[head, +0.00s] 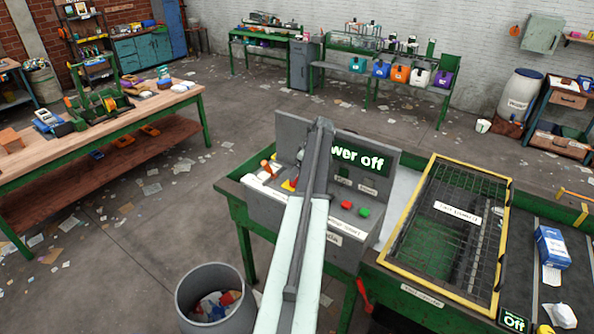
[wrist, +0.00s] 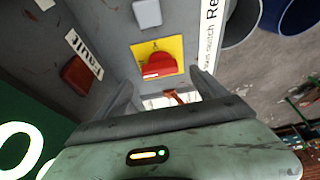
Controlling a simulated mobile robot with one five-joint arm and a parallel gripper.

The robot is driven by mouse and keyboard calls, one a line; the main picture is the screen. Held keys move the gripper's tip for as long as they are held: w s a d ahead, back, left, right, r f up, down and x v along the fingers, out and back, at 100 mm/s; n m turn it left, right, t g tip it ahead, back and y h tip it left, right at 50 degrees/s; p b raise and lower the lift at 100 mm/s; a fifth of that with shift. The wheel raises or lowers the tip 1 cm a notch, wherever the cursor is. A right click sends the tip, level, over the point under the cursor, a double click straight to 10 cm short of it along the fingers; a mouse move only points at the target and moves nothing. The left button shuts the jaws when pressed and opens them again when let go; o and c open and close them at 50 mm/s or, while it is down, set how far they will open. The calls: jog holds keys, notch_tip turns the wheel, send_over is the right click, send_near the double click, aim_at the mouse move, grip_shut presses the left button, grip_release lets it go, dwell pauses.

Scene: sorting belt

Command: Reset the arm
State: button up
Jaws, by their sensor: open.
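My arm reaches from the bottom of the head view up over a grey control box (head: 345,232). Its gripper is hidden there behind the arm. In the wrist view my gripper (wrist: 165,92) has its two fingers apart, with nothing held between them. A red switch knob on a yellow plate (wrist: 175,48) lies just beyond the fingertips; I cannot tell if they touch it. The yellow plate shows partly in the head view (head: 288,185), left of my arm. The box's green display (head: 357,158) reads "wer off", its left part covered.
A red button (head: 347,205) and a green button (head: 363,211) sit on the box. A yellow-framed mesh guard (head: 440,228) and a belt with a blue box (head: 552,247) stand right. A grey bin (head: 186,311) stands front left. A workbench (head: 175,95) is at left; open floor lies between.

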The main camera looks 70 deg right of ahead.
jog(key=p+v, duration=0.1)
jog(key=v, duration=0.2)
jog(key=shift+s+r+p, duration=0.1)
jog(key=shift+r+p, duration=0.05)
jog(key=shift+p, duration=0.2)
jog(key=w+a+f+g+y+b, duration=0.1)
jog(key=w+a+f+b, duration=0.2)
jog(key=w+a, duration=0.8)
jog(key=w+a+f+n+b, duration=0.1)
jog(key=w+a+f+b, duration=0.25)
jog(key=w+a, duration=0.75)
jog(key=w+a+f+g+y+b, duration=0.15)
jog(key=w+a+f, duration=0.25)
jog(key=w+a, duration=0.7)
jog(key=w+a+f+n+b, duration=0.1)
jog(key=a+f+b, duration=0.15)
jog(key=a, duration=0.95)
jog(key=a+f+b, duration=0.2)
jog(key=a+b, duration=0.1)
jog(key=a, duration=0.9)
jog(key=s+a+f+g+b, duration=0.1)
jog(key=s+a+f+b, duration=0.1)
jog(key=a, duration=0.9)
jog(key=s+a+f+h+b, duration=0.1)
jog(key=s+a+f+b, duration=0.1)
jog(key=a, duration=0.9)
jog(key=shift+a+f+n+g, duration=0.3)
jog(key=shift+a+n+g, duration=0.05)
jog(key=shift+a+n, duration=0.05)
